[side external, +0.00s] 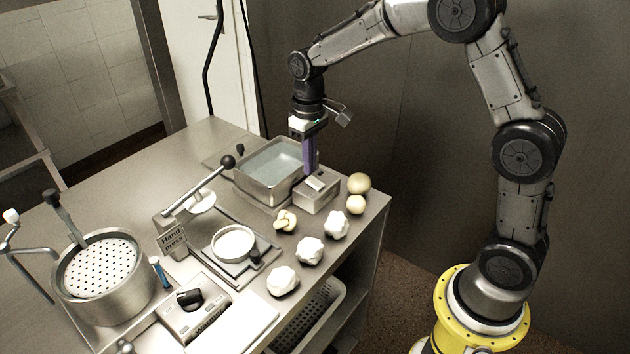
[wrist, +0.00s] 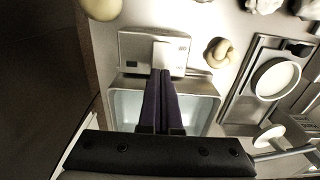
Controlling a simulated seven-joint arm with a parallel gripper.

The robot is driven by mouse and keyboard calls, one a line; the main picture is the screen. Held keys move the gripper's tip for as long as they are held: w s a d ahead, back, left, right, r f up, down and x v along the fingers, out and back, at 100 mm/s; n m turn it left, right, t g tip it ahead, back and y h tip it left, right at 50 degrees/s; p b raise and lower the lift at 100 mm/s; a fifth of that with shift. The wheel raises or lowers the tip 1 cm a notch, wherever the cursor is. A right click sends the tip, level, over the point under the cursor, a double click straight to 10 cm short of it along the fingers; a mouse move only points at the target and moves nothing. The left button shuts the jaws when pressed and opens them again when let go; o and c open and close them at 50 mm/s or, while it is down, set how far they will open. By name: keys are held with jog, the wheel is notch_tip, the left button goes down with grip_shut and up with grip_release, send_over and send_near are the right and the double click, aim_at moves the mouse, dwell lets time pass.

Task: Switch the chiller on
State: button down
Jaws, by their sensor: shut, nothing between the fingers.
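The chiller is a metal basin of clear liquid (side external: 243,176) with a small grey control box (side external: 316,198) at its front right. A pale rocker switch (side external: 316,184) sits on top of the box. In the wrist view, the box (wrist: 133,44) lies just beyond the fingertips, and the pale switch (wrist: 168,48) is right ahead of them. My gripper (side external: 310,171) points down over the box, its purple fingers together and empty. In the wrist view the fingertips (wrist: 161,72) overlap the switch's near edge; I cannot tell whether they touch it. The switch's position is unclear.
Several white lumps (side external: 310,250), a knotted piece (side external: 286,221) and two tan balls (side external: 359,183) lie near the box. A hand press (side external: 172,241), a warmer box with a black knob (side external: 192,308) and a pot with a perforated basket (side external: 103,268) stand left.

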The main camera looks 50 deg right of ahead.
aim_at(310, 179)
jog(key=shift+f, duration=1)
dwell(0.5)
jog(key=shift+r, duration=3.55)
